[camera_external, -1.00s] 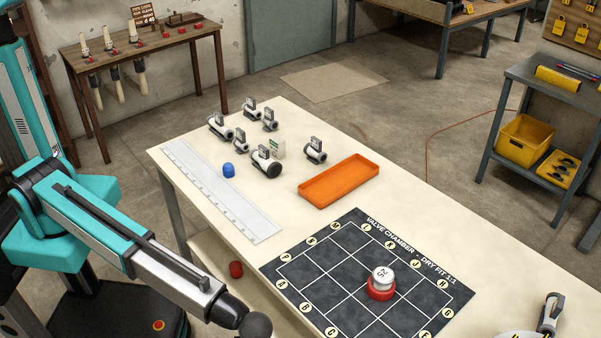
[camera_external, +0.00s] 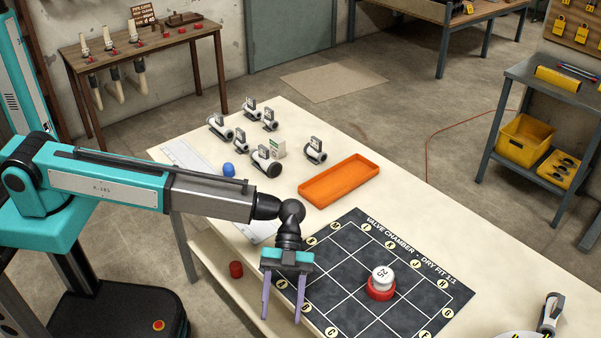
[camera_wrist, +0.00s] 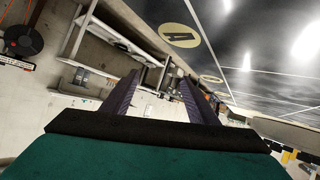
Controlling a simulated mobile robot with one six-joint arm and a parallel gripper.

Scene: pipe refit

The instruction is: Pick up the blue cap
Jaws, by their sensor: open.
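The small blue cap (camera_external: 229,169) stands on the cream table in the external view, near the inner edge of the white ruler sheet (camera_external: 186,157) and left of several white pipe fittings. My gripper (camera_external: 282,312) is open and empty, its two fingers pointing down over the left corner of the black grid mat (camera_external: 415,292). It is nearer the camera than the cap and well apart from it. In the wrist view the open fingers (camera_wrist: 155,88) show with nothing between them, and I cannot make out the cap there.
An orange tray (camera_external: 340,181) lies on the table right of the fittings (camera_external: 266,160). A white-topped red piece (camera_external: 381,283) stands on the mat. A red cap (camera_external: 236,269) sits on a lower shelf beside the table. My forearm crosses above part of the ruler sheet.

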